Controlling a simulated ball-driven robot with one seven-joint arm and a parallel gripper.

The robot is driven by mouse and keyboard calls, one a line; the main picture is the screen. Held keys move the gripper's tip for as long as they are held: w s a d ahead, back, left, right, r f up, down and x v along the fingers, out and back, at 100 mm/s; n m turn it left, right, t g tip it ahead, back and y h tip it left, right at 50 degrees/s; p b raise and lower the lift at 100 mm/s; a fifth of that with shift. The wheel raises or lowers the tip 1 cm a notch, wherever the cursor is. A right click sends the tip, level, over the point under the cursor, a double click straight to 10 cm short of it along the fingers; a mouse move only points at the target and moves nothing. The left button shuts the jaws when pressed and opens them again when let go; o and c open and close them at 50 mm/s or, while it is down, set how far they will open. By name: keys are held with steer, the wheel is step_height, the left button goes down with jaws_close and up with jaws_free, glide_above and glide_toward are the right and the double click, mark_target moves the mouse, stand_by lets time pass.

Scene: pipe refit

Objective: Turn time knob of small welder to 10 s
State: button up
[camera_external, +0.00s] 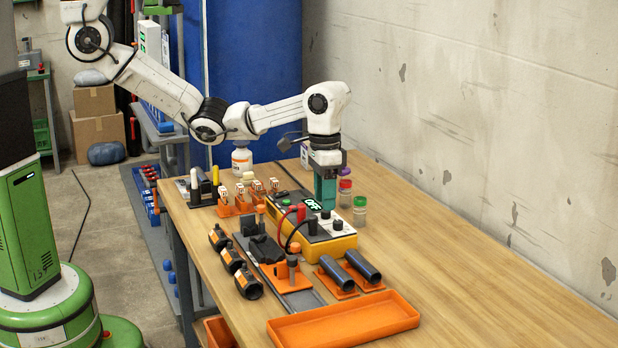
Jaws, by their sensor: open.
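The small welder (343,248) is a yellow box with a grey top panel on the wooden bench. Its display (313,205) shows what looks like OFF. Dark knobs stand on the panel, one of them near the right front (337,225); I cannot tell which is the time knob, and no dial marks are readable. Red and black plugs sit on its left side. My gripper (326,205) has green fingers and points down just above the back part of the panel. It hides part of that area, and I cannot tell whether it touches a knob. Its jaws are open.
Jars with red (345,191) and green (360,211) lids stand close right of my gripper. A clamp rig (289,275) lies left of the welder, and black pipes (362,266) in orange holders in front. An orange tray (345,321) is nearest. The bench's right side is clear.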

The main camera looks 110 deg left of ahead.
step_height(320, 180, up, 2)
steer(key=n, duration=0.2)
glide_above(338, 221)
steer(key=shift+y, duration=0.3)
step_height(338, 221, down, 11)
steer(key=shift+a+r, duration=0.1)
steer(key=shift+r, duration=0.1)
jaws_close()
